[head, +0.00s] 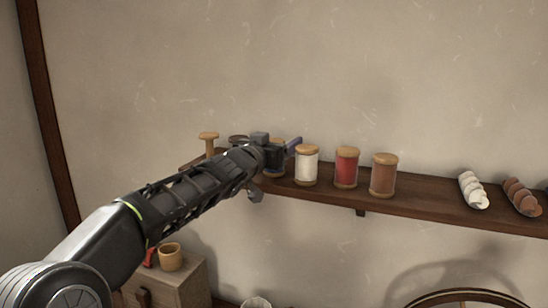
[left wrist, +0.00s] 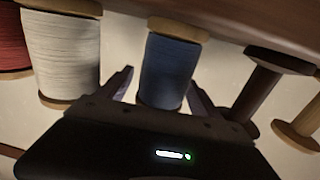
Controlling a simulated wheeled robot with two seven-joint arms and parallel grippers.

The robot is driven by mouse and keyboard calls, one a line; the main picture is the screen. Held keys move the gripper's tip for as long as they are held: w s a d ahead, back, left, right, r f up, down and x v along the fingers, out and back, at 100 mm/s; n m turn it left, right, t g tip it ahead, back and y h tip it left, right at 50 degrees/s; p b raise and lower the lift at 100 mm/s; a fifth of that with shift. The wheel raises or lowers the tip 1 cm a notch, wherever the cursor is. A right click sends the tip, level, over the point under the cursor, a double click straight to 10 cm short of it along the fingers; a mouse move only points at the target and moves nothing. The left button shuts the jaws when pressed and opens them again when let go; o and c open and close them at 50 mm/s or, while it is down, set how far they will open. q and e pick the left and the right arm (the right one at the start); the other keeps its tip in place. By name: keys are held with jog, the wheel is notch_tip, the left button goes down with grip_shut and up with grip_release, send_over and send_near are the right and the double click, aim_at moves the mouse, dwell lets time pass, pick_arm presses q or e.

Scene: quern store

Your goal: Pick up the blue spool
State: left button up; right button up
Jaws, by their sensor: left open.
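The blue spool (left wrist: 169,72) has wooden ends and stands between the two open fingers of my left gripper (left wrist: 160,88) in the left wrist view. A gap shows on each side, so the fingers do not appear to grip it. In the head view, my left gripper (head: 277,150) reaches to the wall shelf and hides most of the blue spool (head: 275,173); only a small part shows. My right gripper is in neither view.
On the shelf (head: 420,208) a white spool (head: 307,167), red spool (head: 346,169) and brown spool (head: 383,176) stand right of the blue one. An empty wooden spool (head: 208,144) and a dark one (left wrist: 257,85) stand on its other side. Twisted skeins (head: 473,190) lie further right.

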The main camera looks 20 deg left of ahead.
pick_arm(q)
jog(key=shift+c, duration=0.3)
jog(key=c, duration=1.4)
jog(key=shift+s+r+p, duration=0.25)
jog(key=shift+r+p, duration=0.4)
jog(key=shift+r, duration=0.15)
notch_tip(320, 180, up, 4)
jog(key=p, duration=0.3)
jog(key=shift+r+p, duration=0.3)
jog(key=shift+r, duration=0.3)
jog(key=s+d, duration=0.1)
jog(key=s, duration=1.8)
jog(key=shift+s, duration=0.3)
